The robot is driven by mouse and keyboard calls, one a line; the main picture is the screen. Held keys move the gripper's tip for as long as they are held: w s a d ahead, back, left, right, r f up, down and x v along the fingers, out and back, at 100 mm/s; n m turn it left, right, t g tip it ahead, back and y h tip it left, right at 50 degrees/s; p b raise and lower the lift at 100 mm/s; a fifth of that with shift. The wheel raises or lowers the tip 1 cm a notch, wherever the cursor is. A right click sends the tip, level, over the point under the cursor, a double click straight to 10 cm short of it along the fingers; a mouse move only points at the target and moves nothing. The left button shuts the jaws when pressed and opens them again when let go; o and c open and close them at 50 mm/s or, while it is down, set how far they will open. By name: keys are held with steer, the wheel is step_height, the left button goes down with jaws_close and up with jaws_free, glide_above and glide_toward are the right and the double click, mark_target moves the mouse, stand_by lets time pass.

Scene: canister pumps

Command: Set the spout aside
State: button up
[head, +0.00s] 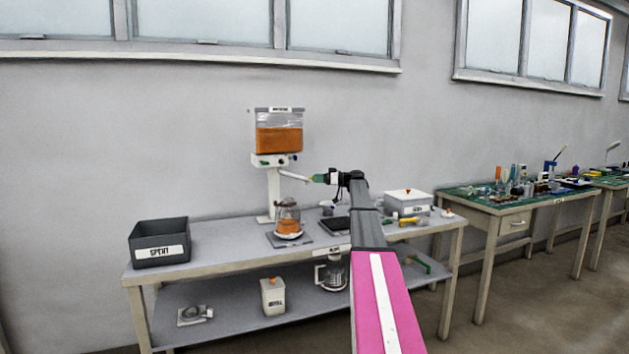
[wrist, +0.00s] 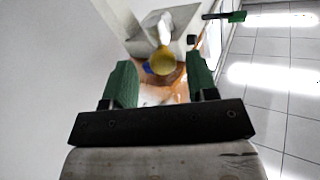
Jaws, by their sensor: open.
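The white spout (head: 294,176) sticks out to the right from the pump head (head: 270,160) on the white stand, under the tank of orange liquid (head: 279,138). My gripper (head: 314,178) is at the spout's free end, pointing left toward the stand. In the wrist view the spout (wrist: 164,30) runs away from me and its round yellow end (wrist: 162,61) lies between the green fingers of my gripper (wrist: 162,78). The fingers are apart, with a gap on each side of the yellow end. Contact is not visible.
A glass jar with orange liquid (head: 288,220) stands below the spout on a flat plate. A dark bin marked SPENT (head: 160,258) is at the bench's left end. A white box (head: 407,203) is at the right. The bench top (head: 222,236) is bare between bin and jar.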

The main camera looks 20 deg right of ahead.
steer(key=v, duration=0.9)
